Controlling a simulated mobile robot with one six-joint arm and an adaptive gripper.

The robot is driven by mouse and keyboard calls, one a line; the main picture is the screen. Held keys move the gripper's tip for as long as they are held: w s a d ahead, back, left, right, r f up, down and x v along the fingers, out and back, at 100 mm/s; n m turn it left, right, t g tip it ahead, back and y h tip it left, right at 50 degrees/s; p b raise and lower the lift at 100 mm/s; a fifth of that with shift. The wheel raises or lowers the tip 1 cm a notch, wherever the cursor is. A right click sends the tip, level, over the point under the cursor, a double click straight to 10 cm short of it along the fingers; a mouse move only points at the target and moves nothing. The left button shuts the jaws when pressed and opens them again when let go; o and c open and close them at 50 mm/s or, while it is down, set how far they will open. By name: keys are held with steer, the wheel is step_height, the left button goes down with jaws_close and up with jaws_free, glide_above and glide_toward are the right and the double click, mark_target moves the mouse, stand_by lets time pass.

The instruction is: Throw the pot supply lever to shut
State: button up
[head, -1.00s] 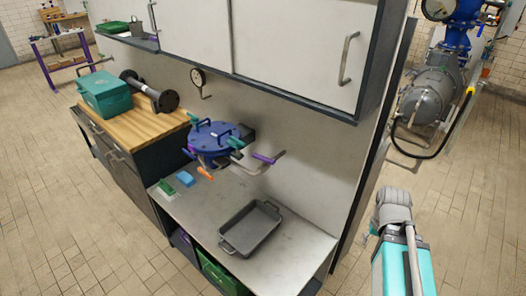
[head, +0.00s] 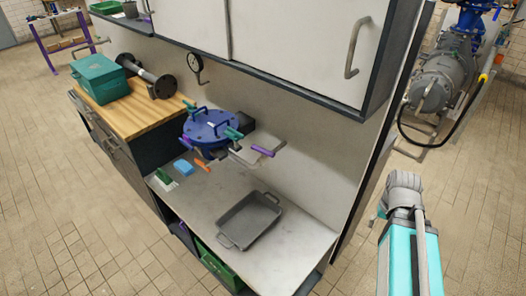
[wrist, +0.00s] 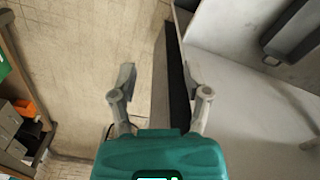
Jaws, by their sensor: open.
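The blue round pot (head: 209,128) with a bolted lid stands on the steel bench, left of its middle, in the head view. Several levers show around it: a purple-gripped one (head: 263,151) reaching right, a teal-gripped one (head: 233,133) at the lid's right edge, and an orange one (head: 202,165) low in front. I cannot tell which is the supply lever. My gripper (wrist: 160,97) is open and empty in the wrist view, over the floor and bench edge, away from the pot. The pot is not in the wrist view.
A grey tray (head: 250,220) lies on the bench right of the pot; it also shows in the wrist view (wrist: 293,32). A blue block (head: 183,167) lies in front of the pot. A white cabinet (head: 290,45) overhangs the bench. Open floor lies at the left.

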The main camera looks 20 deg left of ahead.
steer(key=w+a+r+n+y+p, duration=0.1)
steer(key=w+a+r+n+p, duration=0.25)
steer(key=w+a, duration=0.45)
steer(key=n+t+y+p, duration=0.1)
steer(key=n+y+p, duration=0.25)
steer(key=n, duration=0.85)
glide_toward(263, 150)
steer(key=p+x, duration=0.1)
steer(key=x, duration=0.1)
steer(key=shift+w+a+f, duration=0.1)
steer(key=shift+a+f, duration=0.1)
steer(key=shift+f, duration=0.15)
steer(key=shift+f, duration=0.15)
steer(key=shift+b+x, duration=3.55)
steer(key=shift+x, duration=0.05)
jaws_close()
